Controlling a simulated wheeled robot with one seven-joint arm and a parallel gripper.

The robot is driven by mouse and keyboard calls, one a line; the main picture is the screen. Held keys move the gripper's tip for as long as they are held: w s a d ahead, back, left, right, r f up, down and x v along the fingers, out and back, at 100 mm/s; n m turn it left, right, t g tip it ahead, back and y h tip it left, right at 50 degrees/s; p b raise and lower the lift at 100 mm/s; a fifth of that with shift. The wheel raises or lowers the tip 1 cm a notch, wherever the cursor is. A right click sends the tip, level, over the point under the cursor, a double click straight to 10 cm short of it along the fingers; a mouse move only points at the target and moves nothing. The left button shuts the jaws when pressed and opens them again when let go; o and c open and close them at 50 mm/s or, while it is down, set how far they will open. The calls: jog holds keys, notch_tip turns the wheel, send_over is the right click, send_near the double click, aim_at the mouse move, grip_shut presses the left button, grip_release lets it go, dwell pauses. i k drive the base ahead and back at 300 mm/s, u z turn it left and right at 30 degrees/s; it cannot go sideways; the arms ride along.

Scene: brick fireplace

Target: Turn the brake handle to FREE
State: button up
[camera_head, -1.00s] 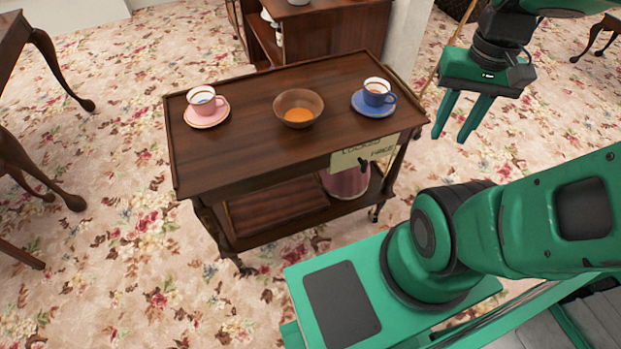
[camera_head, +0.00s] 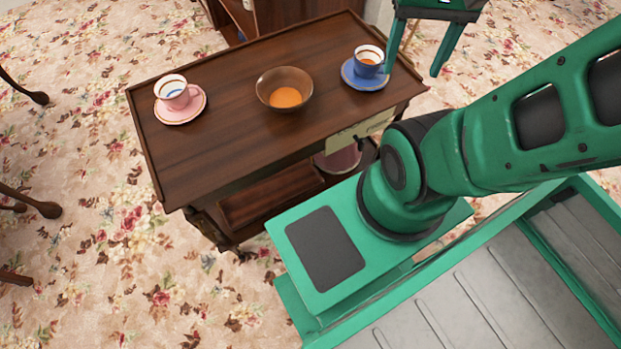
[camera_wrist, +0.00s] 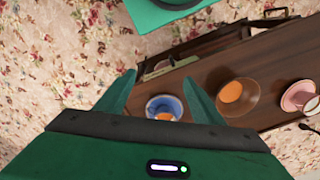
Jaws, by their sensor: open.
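The brake plate (camera_head: 350,137) is a pale panel on the right part of the wooden trolley's (camera_head: 215,130) near side. My arm covers part of it in the head view. The dark brake handle cannot be made out clearly now, so its setting cannot be told. A pale strip that looks like the plate (camera_wrist: 158,68) shows at the trolley's edge in the wrist view. My gripper (camera_head: 413,68) is open and empty, above and beside the trolley's right end, close to the blue cup in the picture. The wrist view shows its spread fingers (camera_wrist: 160,82).
On the trolley top stand a pink cup on a saucer (camera_head: 175,98), a bowl of orange liquid (camera_head: 284,90) and a blue cup on a saucer (camera_head: 367,66). A wooden cabinet (camera_head: 275,14) stands behind. Flowered carpet (camera_head: 90,250) is open at left.

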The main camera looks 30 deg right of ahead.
aim_at(361, 142)
jog(key=z, duration=0.25)
jog(key=k, duration=1.25)
jog(key=u, duration=0.65)
jog(key=i, duration=0.5)
jog(key=u, duration=0.05)
